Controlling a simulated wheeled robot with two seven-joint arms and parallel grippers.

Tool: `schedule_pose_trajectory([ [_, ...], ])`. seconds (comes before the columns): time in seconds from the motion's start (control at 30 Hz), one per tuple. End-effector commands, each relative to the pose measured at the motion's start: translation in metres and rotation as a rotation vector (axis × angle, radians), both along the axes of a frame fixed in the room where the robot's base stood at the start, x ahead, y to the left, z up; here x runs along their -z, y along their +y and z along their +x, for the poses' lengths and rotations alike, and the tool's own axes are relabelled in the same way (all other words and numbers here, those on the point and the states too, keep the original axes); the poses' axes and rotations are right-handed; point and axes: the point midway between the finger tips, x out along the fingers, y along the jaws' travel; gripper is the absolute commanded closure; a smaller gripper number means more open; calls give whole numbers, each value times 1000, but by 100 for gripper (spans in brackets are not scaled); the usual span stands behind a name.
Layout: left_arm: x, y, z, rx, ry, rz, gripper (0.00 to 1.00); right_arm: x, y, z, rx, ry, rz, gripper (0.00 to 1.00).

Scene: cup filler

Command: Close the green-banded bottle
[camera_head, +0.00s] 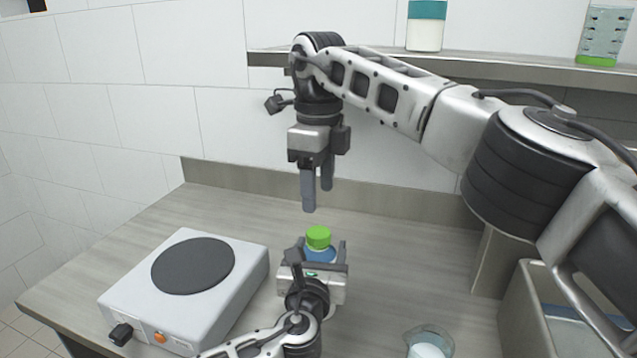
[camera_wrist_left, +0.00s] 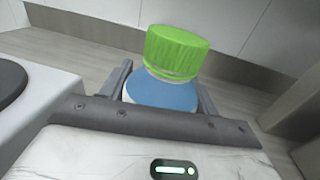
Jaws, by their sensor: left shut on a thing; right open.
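A bottle (camera_head: 320,255) with a bright green cap (camera_head: 318,237) stands upright near the middle of the counter in the head view. My left gripper (camera_head: 316,262) is shut on the bottle's body, a finger on each side. In the left wrist view the bottle's blue upper part (camera_wrist_left: 160,92) and the green cap (camera_wrist_left: 176,52) show above the gripper. The cap sits on the neck, with a green ring under it; I cannot tell how tight it is. My right gripper (camera_head: 317,200) is open and empty, pointing down above the cap and apart from it. The bottle's lower part is hidden.
A hot plate (camera_head: 187,290) with a dark round top stands left of the bottle. A glass beaker (camera_head: 428,345) stands at the front right, near a grey bin (camera_head: 525,310).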

Motion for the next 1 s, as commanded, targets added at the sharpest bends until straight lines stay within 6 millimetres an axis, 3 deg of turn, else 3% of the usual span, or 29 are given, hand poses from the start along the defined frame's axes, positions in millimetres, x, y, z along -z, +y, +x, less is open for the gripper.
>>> schedule_pose_trajectory([
  [0.53,2,1,0,-1,3,0,100,3,0,0,-76,2,0,44],
  [1.0,2,1,0,-1,3,0,100,68,0,0,-74,3,0,44],
])
